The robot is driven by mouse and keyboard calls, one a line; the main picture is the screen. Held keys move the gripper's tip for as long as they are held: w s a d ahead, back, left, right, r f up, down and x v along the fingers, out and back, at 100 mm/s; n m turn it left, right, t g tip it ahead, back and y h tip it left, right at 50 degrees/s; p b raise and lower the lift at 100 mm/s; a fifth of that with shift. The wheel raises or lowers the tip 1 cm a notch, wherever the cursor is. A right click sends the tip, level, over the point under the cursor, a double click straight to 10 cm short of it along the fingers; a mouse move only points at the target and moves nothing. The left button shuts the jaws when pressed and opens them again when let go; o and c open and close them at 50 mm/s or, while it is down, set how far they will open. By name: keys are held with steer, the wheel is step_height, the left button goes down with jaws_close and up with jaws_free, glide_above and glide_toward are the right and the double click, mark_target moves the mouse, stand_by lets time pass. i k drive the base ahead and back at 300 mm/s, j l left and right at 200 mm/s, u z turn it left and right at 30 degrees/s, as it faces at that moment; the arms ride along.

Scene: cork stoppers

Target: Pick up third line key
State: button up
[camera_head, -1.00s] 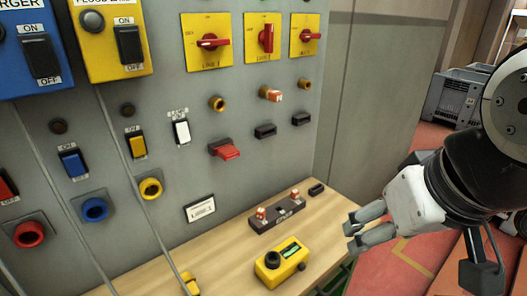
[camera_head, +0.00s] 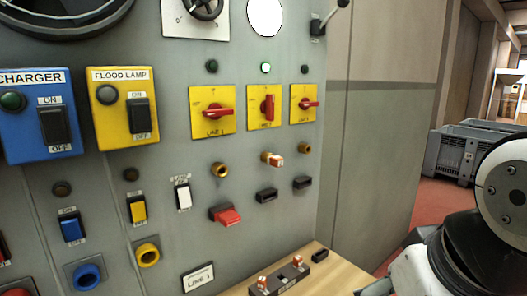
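Two small orange-and-white keys, one near (camera_head: 262,283) and one farther back (camera_head: 297,261), stand in a dark holder (camera_head: 282,279) on the wooden table. Their labels are too small to read, so I cannot tell which is the third line key. Another orange-and-white key (camera_head: 272,159) sits in the brass lock below the middle yellow switch. The lock below the right yellow switch (camera_head: 303,104) holds no key. My gripper (camera_head: 376,289) is at the bottom edge, right of the holder and apart from it. Its fingers are mostly cut off, and nothing shows in them.
The grey panel (camera_head: 240,50) rises behind the wooden table (camera_head: 335,272). A red plug (camera_head: 227,215) juts out below the left lock. A small black block (camera_head: 319,255) lies behind the holder. A grey crate (camera_head: 452,152) stands on the red floor at the right.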

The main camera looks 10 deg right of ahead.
mark_target(298, 261)
steer(key=i+l+u, duration=0.3)
steer(key=l, duration=0.35)
steer(key=i+l+u, duration=0.15)
steer(key=i+l, duration=0.1)
steer(key=l, duration=0.1)
